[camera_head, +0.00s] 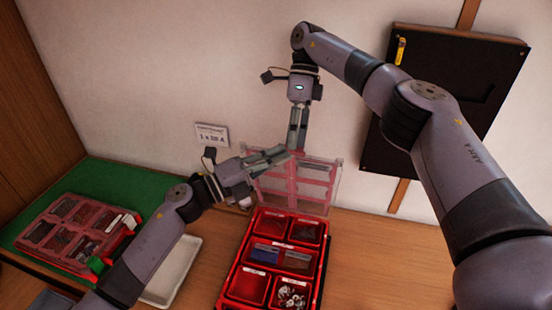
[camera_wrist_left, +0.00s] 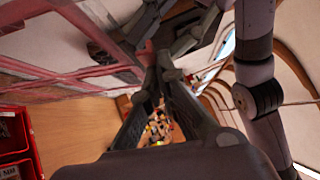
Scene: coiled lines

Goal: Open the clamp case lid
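The clamp case (camera_head: 232,279) is a red box on the wooden table, with labelled compartments holding small parts. Its clear lid with a pink-red frame (camera_head: 318,207) stands up steeply at the back edge, so the case is open. The lid also shows at the left of the left wrist view (camera_wrist_left: 80,82). My left gripper (camera_head: 284,154) is at the lid's upper left, its fingertips together in the left wrist view (camera_wrist_left: 158,66). My right gripper (camera_head: 297,148) points down at the lid's top edge, its fingers close together. Whether either gripper touches the lid is unclear.
Another red case (camera_head: 37,247) with a closed lid lies on a green mat (camera_head: 115,177) at the left. A white tray (camera_head: 183,263) is partly hidden by my left arm. The wall stands close behind, with a small sign (camera_head: 212,135) and a dark panel (camera_head: 475,75).

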